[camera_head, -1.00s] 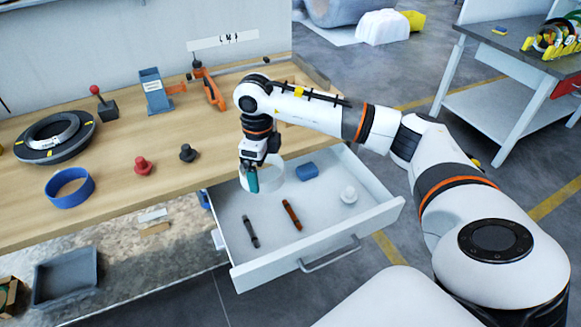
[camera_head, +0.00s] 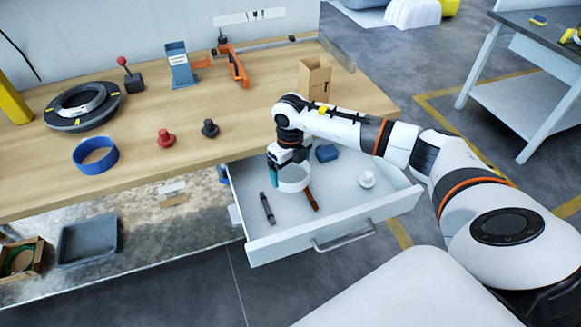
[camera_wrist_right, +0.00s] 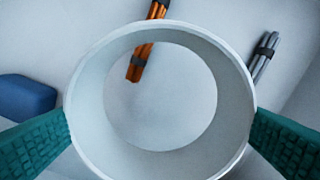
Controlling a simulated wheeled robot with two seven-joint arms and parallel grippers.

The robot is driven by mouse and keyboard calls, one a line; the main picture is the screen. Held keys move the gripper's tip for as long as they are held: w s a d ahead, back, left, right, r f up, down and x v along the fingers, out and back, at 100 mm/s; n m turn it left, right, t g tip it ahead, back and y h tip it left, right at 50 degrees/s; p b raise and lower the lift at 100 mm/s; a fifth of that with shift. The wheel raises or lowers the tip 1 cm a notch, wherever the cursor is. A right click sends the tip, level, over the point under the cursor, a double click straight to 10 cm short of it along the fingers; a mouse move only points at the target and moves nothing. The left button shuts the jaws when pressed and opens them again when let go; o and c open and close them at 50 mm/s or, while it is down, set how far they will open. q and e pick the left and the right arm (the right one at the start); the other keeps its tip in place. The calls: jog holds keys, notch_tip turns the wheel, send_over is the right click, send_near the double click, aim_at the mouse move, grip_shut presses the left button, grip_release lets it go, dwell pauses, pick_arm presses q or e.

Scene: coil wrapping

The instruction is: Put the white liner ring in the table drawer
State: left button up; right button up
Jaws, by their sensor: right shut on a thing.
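The white liner ring (camera_head: 293,179) is inside the outline of the open table drawer (camera_head: 330,226). In the right wrist view the ring (camera_wrist_right: 88,100) fills the middle, with the drawer floor showing through it. My right gripper (camera_head: 290,174) is shut on the ring, with a green finger pad on each side of it; it also shows in the right wrist view (camera_wrist_right: 160,128). Whether the ring touches the drawer floor I cannot tell. My left gripper is not in view.
The drawer holds a dark bundle (camera_head: 267,207), an orange bundle (camera_head: 312,200), a blue block (camera_head: 326,153) and a white knobbed piece (camera_head: 367,180). On the table are a blue ring (camera_head: 95,157), a red knob (camera_head: 166,138) and a black knob (camera_head: 210,128).

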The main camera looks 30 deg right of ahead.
jog(key=shift+f, duration=0.2)
jog(key=shift+f, duration=0.15)
jog(key=shift+f+b, duration=0.5)
jog(key=shift+b, duration=0.05)
jog(key=o, duration=0.6)
jog(key=shift+o, duration=0.2)
jog(key=shift+r, duration=0.2)
jog(key=shift+r+p, duration=0.35)
jog(key=shift+p, duration=0.15)
notch_tip(320, 180, up, 12)
jog(key=shift+r+b, duration=0.15)
jog(key=shift+b, duration=0.25)
